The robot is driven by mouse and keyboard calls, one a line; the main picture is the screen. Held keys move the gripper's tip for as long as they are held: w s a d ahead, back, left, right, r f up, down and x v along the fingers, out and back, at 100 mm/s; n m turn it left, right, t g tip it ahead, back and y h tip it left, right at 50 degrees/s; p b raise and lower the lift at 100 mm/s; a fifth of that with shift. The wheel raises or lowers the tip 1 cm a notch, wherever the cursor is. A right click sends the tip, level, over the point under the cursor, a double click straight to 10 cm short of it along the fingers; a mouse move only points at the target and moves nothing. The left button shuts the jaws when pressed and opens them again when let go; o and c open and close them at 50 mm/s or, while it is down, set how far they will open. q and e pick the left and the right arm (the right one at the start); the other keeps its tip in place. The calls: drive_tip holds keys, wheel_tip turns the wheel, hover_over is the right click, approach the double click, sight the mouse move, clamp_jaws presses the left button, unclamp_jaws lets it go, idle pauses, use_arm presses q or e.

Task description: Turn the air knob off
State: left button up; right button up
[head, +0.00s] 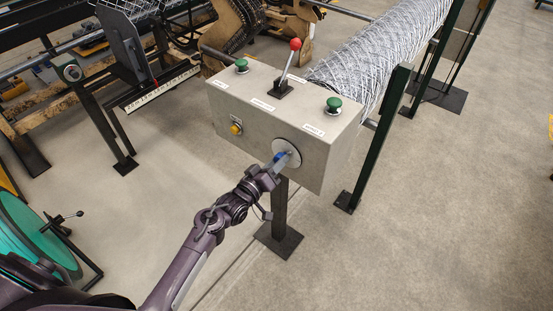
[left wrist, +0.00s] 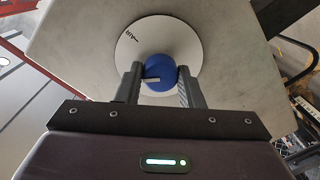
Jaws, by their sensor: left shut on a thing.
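The air knob is blue with a white pointer mark, and it sits on a round white dial plate (left wrist: 128,50) labelled AIR. In the left wrist view the knob (left wrist: 160,70) lies between the two fingers of my left gripper (left wrist: 160,88), which is shut on it. In the head view the plate (head: 287,153) is on the front of the grey control box (head: 230,145), at its lower right. My left gripper (head: 272,168) reaches it from below, and the blue knob (head: 279,158) shows partly between the fingers. My right gripper is in neither view.
A red-topped lever (head: 295,44) and two green buttons (head: 333,105) (head: 241,65) are on top of the box. A wire mesh roll (head: 380,50) lies behind. The floor at right is clear.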

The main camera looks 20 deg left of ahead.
use_arm(q)
drive_tip(key=shift+n+p, duration=1.75)
drive_tip(key=shift+n, duration=1.85)
drive_tip(key=o, duration=1)
drive_tip(key=v, duration=0.8)
drive_tip(key=shift+b, duration=0.45)
